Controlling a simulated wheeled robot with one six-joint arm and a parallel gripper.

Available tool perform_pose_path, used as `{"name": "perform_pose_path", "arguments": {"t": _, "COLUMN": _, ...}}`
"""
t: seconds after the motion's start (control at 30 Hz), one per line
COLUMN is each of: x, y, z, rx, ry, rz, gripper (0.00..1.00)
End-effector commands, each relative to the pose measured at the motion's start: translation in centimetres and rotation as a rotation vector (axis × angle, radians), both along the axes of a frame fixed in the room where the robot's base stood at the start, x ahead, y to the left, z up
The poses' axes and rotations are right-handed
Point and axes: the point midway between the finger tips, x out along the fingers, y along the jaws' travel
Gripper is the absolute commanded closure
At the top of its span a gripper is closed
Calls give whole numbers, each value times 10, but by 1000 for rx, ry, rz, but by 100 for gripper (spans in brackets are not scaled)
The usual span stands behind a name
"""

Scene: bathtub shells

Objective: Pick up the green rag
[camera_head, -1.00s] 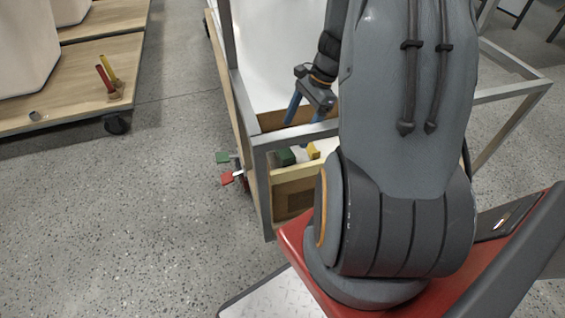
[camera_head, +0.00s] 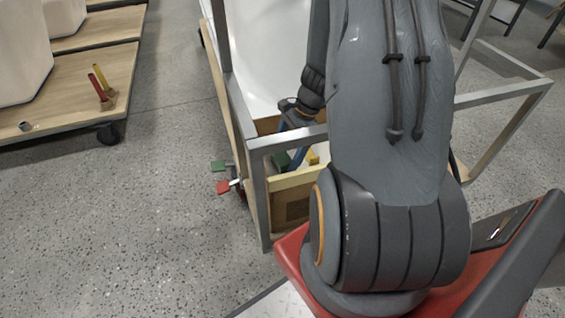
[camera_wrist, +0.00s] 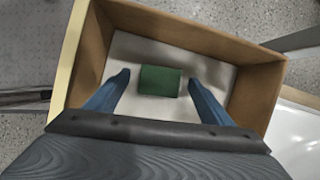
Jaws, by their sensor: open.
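The green rag (camera_wrist: 160,81) lies as a small folded or rolled bundle on the pale bottom of an open wooden box (camera_wrist: 180,32). In the head view a green patch of it (camera_head: 281,160) shows behind the box's front wall. My gripper (camera_wrist: 159,80) is open and points down into the box. Its two blue fingers stand on either side of the rag, with a visible gap on each side. In the head view the fingers are partly hidden by the box and my arm.
A grey metal frame (camera_head: 259,190) surrounds the box and a white tub (camera_head: 262,50). Green (camera_head: 219,166) and red (camera_head: 223,187) tabs stick out left of the frame. A wooden cart (camera_head: 110,62) stands further left; floor between is clear.

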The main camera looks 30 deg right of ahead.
Motion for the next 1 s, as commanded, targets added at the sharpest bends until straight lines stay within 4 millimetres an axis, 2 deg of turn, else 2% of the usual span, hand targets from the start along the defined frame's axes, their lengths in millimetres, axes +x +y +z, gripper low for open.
{"name": "perform_pose_path", "arguments": {"t": 0.07, "x": 0, "y": 0, "z": 1, "rx": 0, "ry": 0, "rz": 0, "gripper": 25}}
{"name": "perform_pose_path", "arguments": {"t": 0.1, "x": 0, "y": 0, "z": 1, "rx": 0, "ry": 0, "rz": 0, "gripper": 28}}
{"name": "perform_pose_path", "arguments": {"t": 0.3, "x": 0, "y": 0, "z": 1, "rx": 0, "ry": 0, "rz": 0, "gripper": 62}}
{"name": "perform_pose_path", "arguments": {"t": 0.37, "x": 0, "y": 0, "z": 1, "rx": 0, "ry": 0, "rz": 0, "gripper": 69}}
{"name": "perform_pose_path", "arguments": {"t": 0.67, "x": 0, "y": -1, "z": 7, "rx": -1, "ry": -2, "rz": 0, "gripper": 70}}
{"name": "perform_pose_path", "arguments": {"t": 0.77, "x": 0, "y": -1, "z": 21, "rx": -1, "ry": -3, "rz": -1, "gripper": 70}}
{"name": "perform_pose_path", "arguments": {"t": 1.0, "x": 0, "y": -1, "z": 68, "rx": -2, "ry": -4, "rz": -1, "gripper": 70}}
